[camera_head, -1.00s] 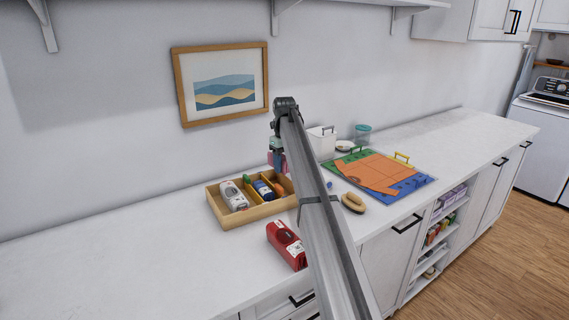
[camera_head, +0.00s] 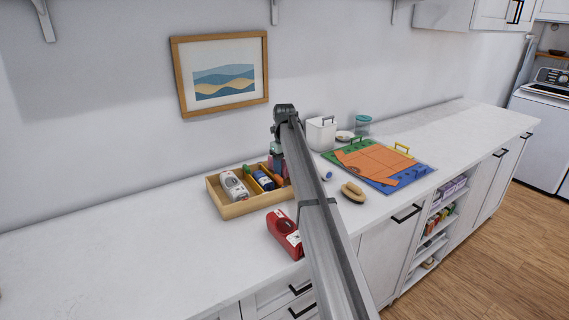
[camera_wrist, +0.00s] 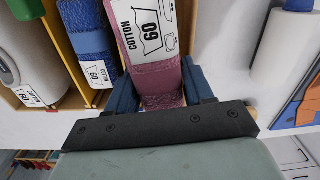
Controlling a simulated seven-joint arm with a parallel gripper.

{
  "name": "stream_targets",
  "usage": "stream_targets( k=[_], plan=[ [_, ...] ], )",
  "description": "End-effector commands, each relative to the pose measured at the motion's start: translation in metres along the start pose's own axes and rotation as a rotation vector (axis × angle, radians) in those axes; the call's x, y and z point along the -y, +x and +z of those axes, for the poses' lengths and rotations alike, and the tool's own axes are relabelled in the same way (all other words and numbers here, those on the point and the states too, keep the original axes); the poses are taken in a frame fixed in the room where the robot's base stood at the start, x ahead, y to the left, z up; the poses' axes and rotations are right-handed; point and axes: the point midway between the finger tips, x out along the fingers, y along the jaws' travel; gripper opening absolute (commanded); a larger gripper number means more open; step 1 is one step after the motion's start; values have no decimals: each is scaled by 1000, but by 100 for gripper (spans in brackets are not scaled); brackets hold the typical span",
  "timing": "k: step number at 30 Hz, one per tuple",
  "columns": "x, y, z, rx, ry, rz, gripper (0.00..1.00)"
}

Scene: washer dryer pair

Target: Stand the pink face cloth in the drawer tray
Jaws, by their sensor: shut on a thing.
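The pink face cloth (camera_wrist: 166,80), a folded roll with a white "COTTON 60" label, is between the blue fingers of my gripper (camera_wrist: 160,92), which is shut on it. In the head view, the cloth (camera_head: 277,166) is partly hidden behind my arm, at the right end of the wooden drawer tray (camera_head: 238,209). In the wrist view it lies to the right of a wooden divider, beside the blue cloth (camera_wrist: 92,45). I cannot tell whether it touches the tray floor.
The tray's other compartments hold a white item (camera_head: 233,186) and the blue cloth. A red object (camera_head: 284,236) stands in front of the tray. A brush (camera_head: 353,192), a white bin (camera_head: 321,134) and a coloured board (camera_head: 400,180) are to the right. The left counter is clear.

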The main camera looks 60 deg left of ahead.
Motion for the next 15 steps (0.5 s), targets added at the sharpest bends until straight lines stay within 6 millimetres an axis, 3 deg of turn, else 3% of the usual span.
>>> stream_targets(
  k=[12,13,15],
  plan=[
    [0,7,0,-1,0,2,22],
    [0,8,0,-1,0,2,53],
    [0,8,0,-2,0,3,59]
  ],
)
